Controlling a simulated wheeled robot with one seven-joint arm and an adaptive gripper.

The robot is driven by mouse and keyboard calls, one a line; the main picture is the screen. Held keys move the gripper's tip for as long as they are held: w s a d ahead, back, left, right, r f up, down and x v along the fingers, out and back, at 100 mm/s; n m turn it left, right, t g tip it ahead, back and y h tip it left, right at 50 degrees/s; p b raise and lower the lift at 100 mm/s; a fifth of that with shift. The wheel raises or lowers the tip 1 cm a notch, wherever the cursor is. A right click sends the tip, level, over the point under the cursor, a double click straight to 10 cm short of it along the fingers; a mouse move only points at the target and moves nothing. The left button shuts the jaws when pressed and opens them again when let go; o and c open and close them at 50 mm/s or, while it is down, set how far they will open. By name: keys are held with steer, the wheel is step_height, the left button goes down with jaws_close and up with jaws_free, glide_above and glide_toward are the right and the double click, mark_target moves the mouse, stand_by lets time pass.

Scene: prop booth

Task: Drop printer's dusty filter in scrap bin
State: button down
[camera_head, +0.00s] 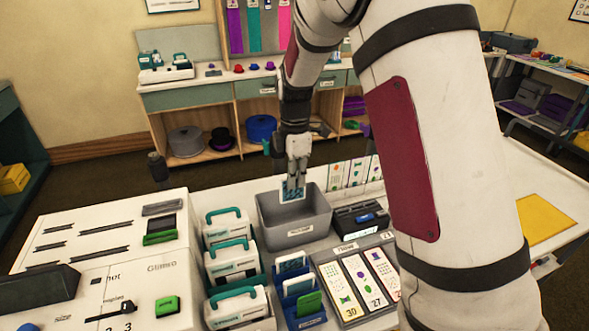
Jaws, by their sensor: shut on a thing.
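My gripper (297,170) points down and is shut on a small flat blue patterned piece, likely the filter (291,191). The piece hangs upright over the grey open bin (293,237), near its back rim. I cannot tell whether its lower edge is inside the bin. The bin's front label is too small to read, and its floor is not clear to see. A large white machine (60,233), likely the printer, stands at the left with green parts and dark slots on it.
White cases with teal handles (232,262) stand in a row left of the bin. Blue holders (298,285) and a tray of cards (362,281) are in front. A dark box (361,218) stands right of the bin. My arm covers much of the right side.

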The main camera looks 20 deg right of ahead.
mark_target(294, 191)
steer(key=shift+f+b, duration=0.65)
steer(key=shift+f, duration=1.7)
steer(key=c, duration=1.6)
jaws_free()
steer(key=shift+r, duration=0.1)
step_height(294, 191, up, 12)
steer(key=shift+f, duration=0.1)
